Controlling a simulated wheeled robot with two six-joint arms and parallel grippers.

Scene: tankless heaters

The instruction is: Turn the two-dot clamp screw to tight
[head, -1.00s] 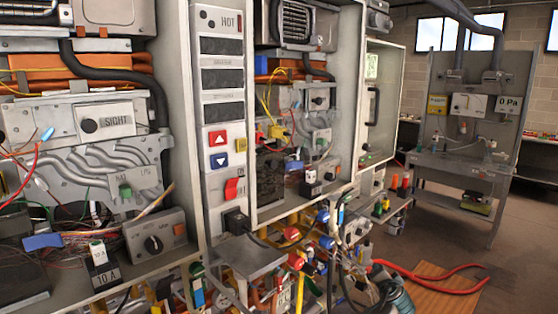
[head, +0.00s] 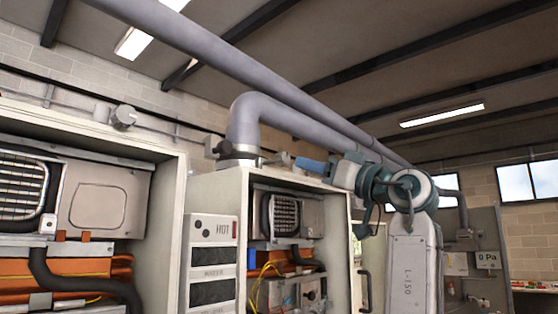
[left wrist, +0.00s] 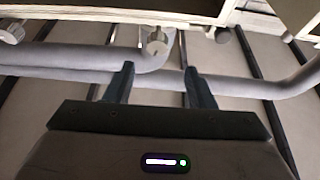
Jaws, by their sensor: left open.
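A dark metal clamp band (head: 238,153) circles the foot of the grey flue pipe on top of the middle cabinet. Small fittings stick out from both sides of it. No dot marks are readable. My left gripper (head: 308,165) is just right of the pipe foot, above the cabinet, with bluish fingers pointing left. In the left wrist view its fingers (left wrist: 159,84) are apart with nothing between them. A pale knob-like fitting (left wrist: 156,41) by the pipe appears beyond the gap, apart from the fingers. My right gripper is not in view.
The grey pipe (head: 245,115) bends right below a long overhead pipe (head: 230,45). Cabinet tops and pipes bound the space around the gripper. A wall panel stands at the far right.

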